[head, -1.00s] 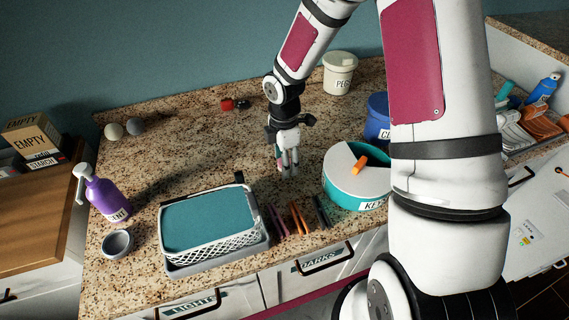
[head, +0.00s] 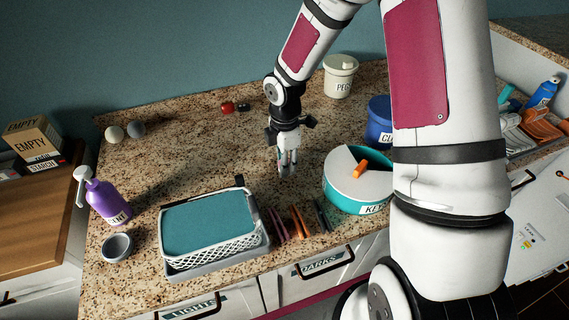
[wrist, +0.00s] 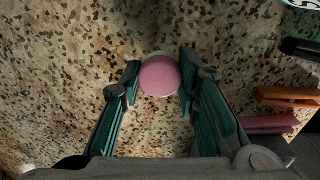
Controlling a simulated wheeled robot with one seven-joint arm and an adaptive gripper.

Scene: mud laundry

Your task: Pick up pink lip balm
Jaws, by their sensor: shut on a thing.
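The pink lip balm (wrist: 160,76) is a round pink disc in the wrist view, between the tips of my two fingers. My gripper (head: 287,168) points down over the speckled counter in the head view, left of the teal-and-white tub. In the wrist view my gripper (wrist: 158,82) is shut on the lip balm, with a dark green pad on each side of it. The lip balm is mostly hidden by the fingers in the head view. I cannot tell whether it still touches the counter.
The round tub (head: 352,190) stands close on the right, with a blue container (head: 379,112) behind it. Several clothespins (head: 298,222) lie in front, beside a white basket (head: 246,206). A purple spray bottle (head: 105,198) stands far left.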

